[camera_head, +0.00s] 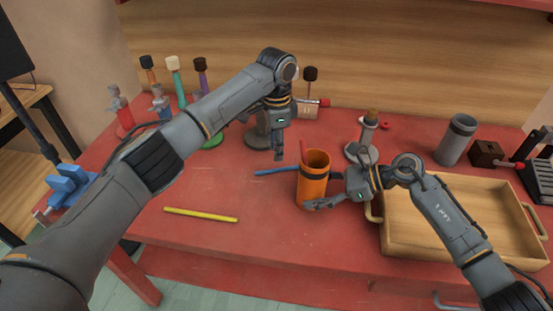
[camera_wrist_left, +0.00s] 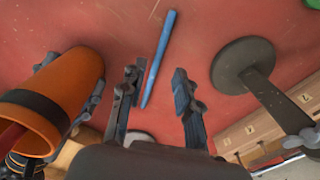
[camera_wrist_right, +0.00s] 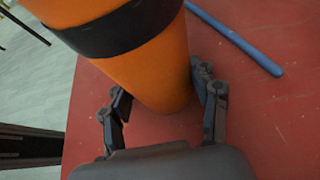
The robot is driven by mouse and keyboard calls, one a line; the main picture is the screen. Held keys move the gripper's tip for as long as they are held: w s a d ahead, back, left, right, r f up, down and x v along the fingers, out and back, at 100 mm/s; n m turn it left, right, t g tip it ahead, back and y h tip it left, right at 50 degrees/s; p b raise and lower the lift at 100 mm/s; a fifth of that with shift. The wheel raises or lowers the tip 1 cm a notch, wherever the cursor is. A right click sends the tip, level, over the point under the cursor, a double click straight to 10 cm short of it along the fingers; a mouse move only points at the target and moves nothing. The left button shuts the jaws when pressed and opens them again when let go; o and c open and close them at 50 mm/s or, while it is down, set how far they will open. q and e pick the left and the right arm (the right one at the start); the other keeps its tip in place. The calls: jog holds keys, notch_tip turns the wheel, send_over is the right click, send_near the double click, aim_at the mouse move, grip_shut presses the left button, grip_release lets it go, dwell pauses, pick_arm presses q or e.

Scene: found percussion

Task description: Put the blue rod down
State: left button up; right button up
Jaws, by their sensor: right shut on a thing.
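The blue rod (camera_head: 276,171) lies flat on the red table, left of the orange cup (camera_head: 313,187). My left gripper (camera_head: 279,156) is open and empty above the rod. In the left wrist view, the blue rod (camera_wrist_left: 160,57) shows beyond the gap between its parted fingers (camera_wrist_left: 157,88), and I see no grip on it. My right gripper (camera_head: 328,196) is shut on the orange cup, with a finger on either side of it in the right wrist view (camera_wrist_right: 162,98). The cup has a dark band and stands about upright. A red rod (camera_head: 303,152) sticks out of it.
A yellow rod (camera_head: 200,215) lies at the front left. A wooden tray (camera_head: 463,256) stands at the right under my right arm. Stands and bottles line the back, with a grey cylinder (camera_head: 456,140) at the back right. Table between yellow rod and cup is bare.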

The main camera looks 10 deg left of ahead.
pick_arm(q)
jog(key=shift+o, duration=0.5)
notch_tip(320, 180, up, 5)
jog(key=shift+r, duration=0.2)
send_over(273, 169)
jog(key=f, duration=0.6)
jog(key=shift+s+d+f, duration=0.2)
jog(key=shift+s, duration=0.15)
jog(key=shift+w+a+f, duration=0.1)
jog(key=shift+w+f, duration=0.05)
jog(key=shift+f, duration=1.2)
jog(key=shift+w+f, duration=0.15)
jog(key=shift+f, duration=1.2)
grip_shut()
